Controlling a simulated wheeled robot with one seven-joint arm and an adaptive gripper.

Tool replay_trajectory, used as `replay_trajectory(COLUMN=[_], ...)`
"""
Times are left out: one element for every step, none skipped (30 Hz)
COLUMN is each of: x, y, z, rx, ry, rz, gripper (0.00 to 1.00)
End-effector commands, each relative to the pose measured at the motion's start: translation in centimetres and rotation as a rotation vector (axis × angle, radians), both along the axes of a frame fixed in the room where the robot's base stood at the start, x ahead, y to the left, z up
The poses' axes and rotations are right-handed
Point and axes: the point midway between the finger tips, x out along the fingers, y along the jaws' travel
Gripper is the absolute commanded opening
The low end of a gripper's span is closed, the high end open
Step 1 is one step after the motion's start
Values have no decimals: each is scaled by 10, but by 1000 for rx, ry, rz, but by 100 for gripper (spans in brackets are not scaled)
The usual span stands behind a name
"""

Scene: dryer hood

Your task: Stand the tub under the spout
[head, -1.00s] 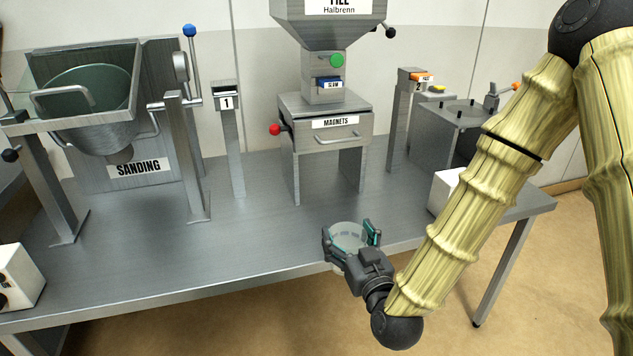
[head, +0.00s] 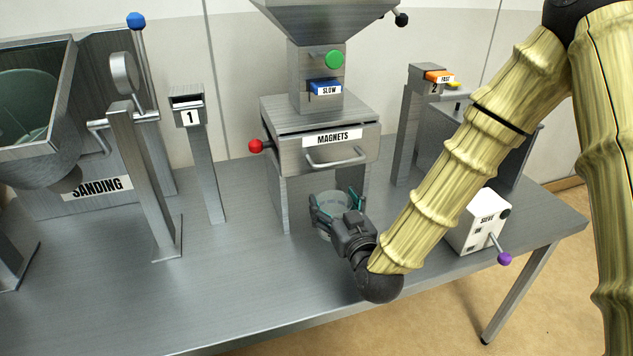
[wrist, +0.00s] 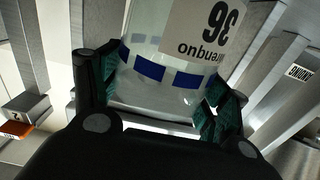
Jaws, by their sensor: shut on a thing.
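My gripper (head: 338,207) is shut on a clear tub (head: 331,231), its fingers on either side of the wall. In the wrist view the tub (wrist: 165,60) shows a band of blue marks and a white label reading 36, upside down. In the head view the tub is just in front of the open space between the legs of the magnets box (head: 312,150), below its front. The till hopper (head: 335,15) is above that box. The spout is not clearly visible; the box hides what is under the hopper. I cannot tell if the tub touches the table.
A post marked 1 (head: 200,150) is on the left, with the sanding unit (head: 95,185) beyond it. A post marked 2 (head: 415,125) and a white sieve control box (head: 478,222) with a purple-knobbed lever are on the right. The bench front (head: 230,290) is clear.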

Motion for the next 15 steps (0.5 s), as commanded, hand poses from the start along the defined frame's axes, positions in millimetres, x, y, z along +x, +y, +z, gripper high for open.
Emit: replay_trajectory(x=[10,16,24,30,36,43,49,55,62,67,72,77,81,84,87], y=[4,6,8,10,11,13,15,17,19,21,22,24,25,25,26], z=[0,0,0,0,0,0,1,0,0,0,0,0,0,0,0], rx=[1,1,1,0,1,1,0,1,1,1,2,1,1,1,1], ry=[-2,-2,-2,-1,-2,-2,-1,-2,-2,-1,-2,-1,0,0,0], rz=[0,0,-1,-1,-2,-3,-3,-3,-4,-3,-4,-4,-4,-4,-4], gripper=[50,50,50,50,50,50,50,50,50,50,50,50,50,50,50])
